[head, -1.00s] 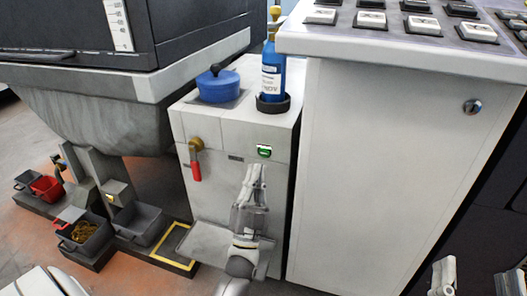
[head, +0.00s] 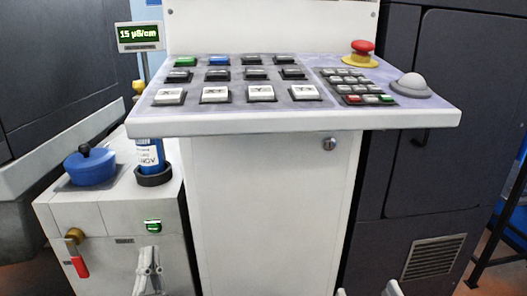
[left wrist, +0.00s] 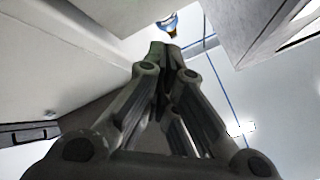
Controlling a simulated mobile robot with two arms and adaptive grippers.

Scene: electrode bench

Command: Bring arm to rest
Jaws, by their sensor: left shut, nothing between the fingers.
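My left gripper (head: 148,254) is at the bottom left of the head view, in front of the white cabinet and just below its small green display. Its fingers are together and hold nothing. In the left wrist view its closed fingertips (left wrist: 163,48) point upward, with nothing between them. Pale tips (head: 391,288) at the bottom edge of the head view may belong to my right gripper. Too little of them shows to tell their state.
The white cabinet (head: 90,215) carries a blue lidded pot (head: 90,168), a blue bottle (head: 149,157) and a red-handled valve (head: 78,258). The control console (head: 270,122) with buttons and a red emergency stop (head: 362,48) overhangs to the right. A dark machine cabinet (head: 450,150) stands at right.

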